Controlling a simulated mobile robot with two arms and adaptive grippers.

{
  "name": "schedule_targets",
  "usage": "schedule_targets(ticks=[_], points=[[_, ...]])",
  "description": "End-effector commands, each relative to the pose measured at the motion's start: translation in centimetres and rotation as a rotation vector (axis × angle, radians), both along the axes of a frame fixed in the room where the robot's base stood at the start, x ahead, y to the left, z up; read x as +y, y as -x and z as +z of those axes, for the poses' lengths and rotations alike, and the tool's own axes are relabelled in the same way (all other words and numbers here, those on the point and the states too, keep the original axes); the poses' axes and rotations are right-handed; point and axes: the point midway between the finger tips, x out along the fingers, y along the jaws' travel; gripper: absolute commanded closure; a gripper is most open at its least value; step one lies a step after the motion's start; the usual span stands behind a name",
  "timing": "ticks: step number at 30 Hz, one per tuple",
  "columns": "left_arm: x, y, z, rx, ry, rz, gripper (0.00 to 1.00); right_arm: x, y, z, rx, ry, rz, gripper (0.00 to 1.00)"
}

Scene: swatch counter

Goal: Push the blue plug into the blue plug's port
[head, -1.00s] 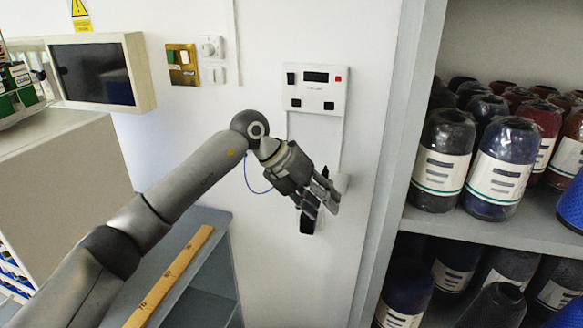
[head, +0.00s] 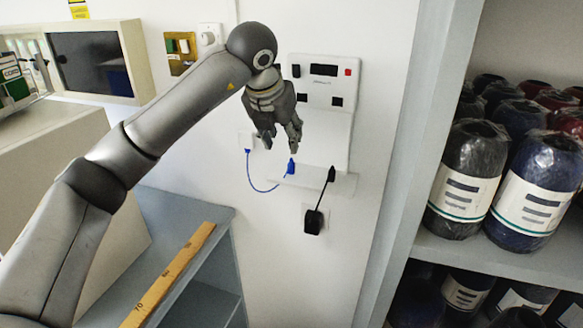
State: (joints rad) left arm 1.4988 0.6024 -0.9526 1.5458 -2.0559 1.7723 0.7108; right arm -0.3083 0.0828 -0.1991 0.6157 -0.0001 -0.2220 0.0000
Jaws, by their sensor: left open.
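The blue plug (head: 291,167) stands at the front of a white ledge (head: 312,180) below the white wall panel (head: 325,72). Its thin blue cable loops down and left to a white wall outlet. My left gripper (head: 281,147) is open, fingers pointing down, just above and slightly left of the blue plug; I cannot tell whether it touches it. The panel has a dark square port (head: 336,101) at its lower right and another dark square (head: 302,98) at its lower left, partly beside my gripper. I cannot tell which port is the blue plug's. My right gripper is out of view.
A black plug (head: 331,175) stands at the ledge's right, its cable running to a black adapter (head: 313,222) on the wall. A grey shelf unit (head: 388,150) with wrapped cones is at right. A low grey cabinet with a wooden ruler (head: 170,275) is below left.

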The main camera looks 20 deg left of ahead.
Motion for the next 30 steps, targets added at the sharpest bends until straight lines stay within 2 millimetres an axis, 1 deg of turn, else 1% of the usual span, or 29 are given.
schedule_targets(ticks=[3,9,13,21,26,30], points=[[0.0,-0.9,-1.6,0.007,-0.001,0.001,0.6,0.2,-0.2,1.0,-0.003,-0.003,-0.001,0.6],[-0.1,-2.2,-3.9,0.004,0.001,0.0,0.6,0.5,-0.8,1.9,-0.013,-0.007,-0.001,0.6],[-0.1,-2.5,-4.4,0.001,-0.001,-0.002,0.6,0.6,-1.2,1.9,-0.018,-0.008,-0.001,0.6],[-0.1,-2.5,-4.4,0.001,0.0,-0.001,0.6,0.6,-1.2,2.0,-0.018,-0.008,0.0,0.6],[-0.2,-3.0,-5.3,0.006,0.0,-0.001,0.6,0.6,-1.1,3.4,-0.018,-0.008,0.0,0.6],[-0.3,-3.8,-6.8,0.006,0.001,-0.002,0.6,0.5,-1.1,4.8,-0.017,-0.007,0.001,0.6]])
